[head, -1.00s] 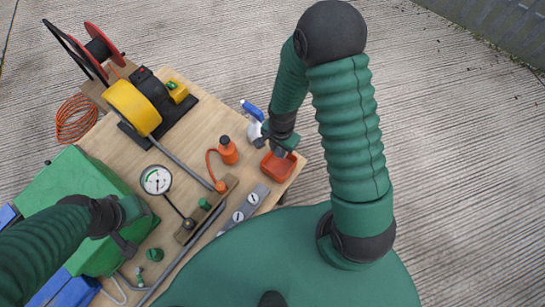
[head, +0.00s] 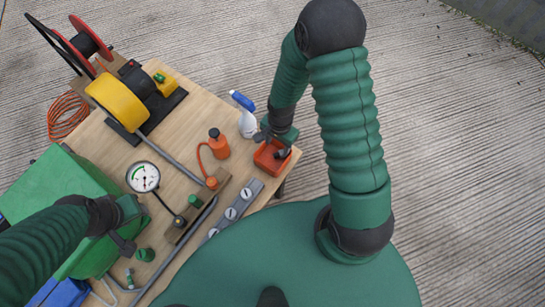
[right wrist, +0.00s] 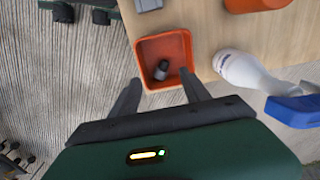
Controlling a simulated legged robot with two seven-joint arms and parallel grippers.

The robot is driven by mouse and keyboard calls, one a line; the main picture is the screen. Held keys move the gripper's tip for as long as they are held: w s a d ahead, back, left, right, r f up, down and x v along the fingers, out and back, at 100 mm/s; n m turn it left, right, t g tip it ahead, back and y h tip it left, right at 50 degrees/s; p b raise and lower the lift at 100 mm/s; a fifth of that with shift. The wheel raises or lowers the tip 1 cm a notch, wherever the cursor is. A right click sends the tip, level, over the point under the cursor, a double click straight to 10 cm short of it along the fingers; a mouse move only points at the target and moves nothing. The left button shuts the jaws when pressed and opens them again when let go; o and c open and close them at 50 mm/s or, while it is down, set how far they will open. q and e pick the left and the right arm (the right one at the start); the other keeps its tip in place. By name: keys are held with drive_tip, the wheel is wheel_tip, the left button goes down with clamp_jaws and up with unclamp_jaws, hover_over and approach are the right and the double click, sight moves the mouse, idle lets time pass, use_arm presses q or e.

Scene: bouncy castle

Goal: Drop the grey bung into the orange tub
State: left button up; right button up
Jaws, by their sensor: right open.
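The orange tub (head: 262,164) stands at the right corner of the wooden table and also shows in the right wrist view (right wrist: 146,47). The small grey bung (right wrist: 162,69) lies inside the tub, against its floor, in the right wrist view. My right gripper (right wrist: 160,78) is open, its two fingers apart at the tub's near side with nothing between them. In the head view my right gripper (head: 274,140) is over the tub's upper edge. My left gripper (head: 124,228) is beside the green box, and its jaw gap is unclear.
An orange bottle (head: 218,143), a dial gauge (head: 143,177), a grey plate with round dials (head: 231,213), a yellow-drummed machine (head: 118,100) and a green box (head: 60,185) crowd the table (head: 190,125).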

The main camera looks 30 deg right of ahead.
wheel_tip(320, 180, up, 17)
drive_tip(key=d+p, duration=0.1)
drive_tip(key=p, duration=0.1)
use_arm(q)
drive_tip(key=shift+d+r, duration=0.25)
drive_tip(key=shift+r, duration=1)
use_arm(e)
drive_tip(key=s+a+r+n+t, duration=0.2)
drive_tip(key=s+a+n, duration=0.2)
drive_tip(key=n, duration=0.9)
drive_tip(key=shift+s+a, duration=0.2)
drive_tip(key=shift+a, duration=0.55)
